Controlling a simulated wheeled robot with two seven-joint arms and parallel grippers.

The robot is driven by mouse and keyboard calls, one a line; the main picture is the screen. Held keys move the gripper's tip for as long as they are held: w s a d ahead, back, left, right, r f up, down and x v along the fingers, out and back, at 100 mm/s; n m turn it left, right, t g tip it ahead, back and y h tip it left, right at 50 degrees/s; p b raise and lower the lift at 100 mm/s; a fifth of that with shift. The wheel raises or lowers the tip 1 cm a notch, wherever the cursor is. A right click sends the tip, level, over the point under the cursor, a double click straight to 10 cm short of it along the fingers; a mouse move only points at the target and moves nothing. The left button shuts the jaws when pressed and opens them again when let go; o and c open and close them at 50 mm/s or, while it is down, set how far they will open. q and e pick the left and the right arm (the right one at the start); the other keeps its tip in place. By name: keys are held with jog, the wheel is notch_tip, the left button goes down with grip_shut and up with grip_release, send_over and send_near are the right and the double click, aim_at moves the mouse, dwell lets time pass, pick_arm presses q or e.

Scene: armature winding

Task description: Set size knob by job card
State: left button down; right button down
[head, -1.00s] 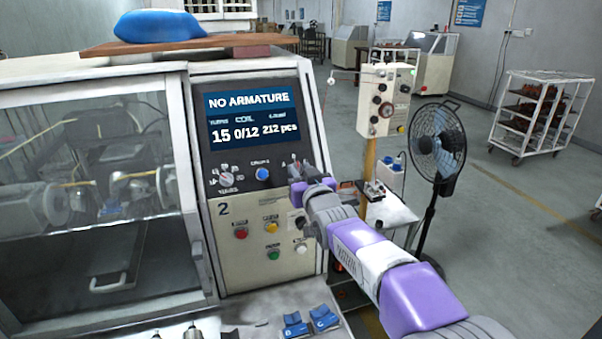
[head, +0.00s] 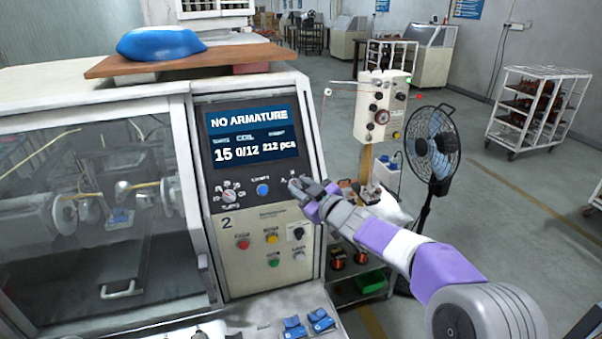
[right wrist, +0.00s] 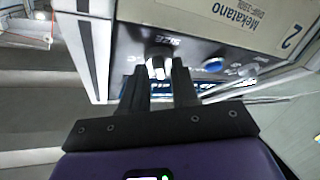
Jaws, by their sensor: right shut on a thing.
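The winding machine's front panel (head: 262,215) faces me, with a screen (head: 247,136) reading NO ARMATURE, 15, 0/12 and 212 pcs. My right gripper (head: 298,186) is at the panel's right side, below the screen, and covers most of the size knob in the head view. In the right wrist view, the panel appears upside down. There my right gripper (right wrist: 160,75) is shut on the dark size knob (right wrist: 158,52), beside its SIZE label. Letter marks show above the gripper in the head view; the knob's pointer setting is not readable. My left gripper is not in view.
A blue knob (head: 263,190) and a multi-position dial (head: 229,196) sit left of the gripper. Push buttons and a black switch (head: 298,232) lie below. Blue B and C pieces (head: 320,319) are at the bottom. A fan (head: 433,150) stands to the right.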

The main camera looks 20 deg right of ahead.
jog(key=n+g+y+p, duration=0.1)
jog(key=n+p, duration=0.2)
jog(key=p, duration=0.1)
jog(key=shift+d+r+n+g+y, duration=0.2)
jog(key=shift+r+n+g+y, duration=0.15)
jog(key=shift+n+g+y, duration=0.05)
jog(key=shift+n+g+p, duration=0.4)
jog(key=shift+n+p, duration=0.15)
jog(key=shift+n, duration=0.25)
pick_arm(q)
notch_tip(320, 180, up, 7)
pick_arm(e)
jog(key=shift+n+g+y, duration=0.3)
jog(key=shift+n+y, duration=0.1)
jog(key=shift+n, duration=0.2)
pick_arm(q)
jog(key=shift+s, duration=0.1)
pick_arm(e)
jog(key=shift+n, duration=0.3)
jog(key=c, duration=1.2)
grip_release()
jog(key=shift+w+f, duration=0.1)
jog(key=shift+f, duration=0.05)
jog(key=shift+o, duration=0.2)
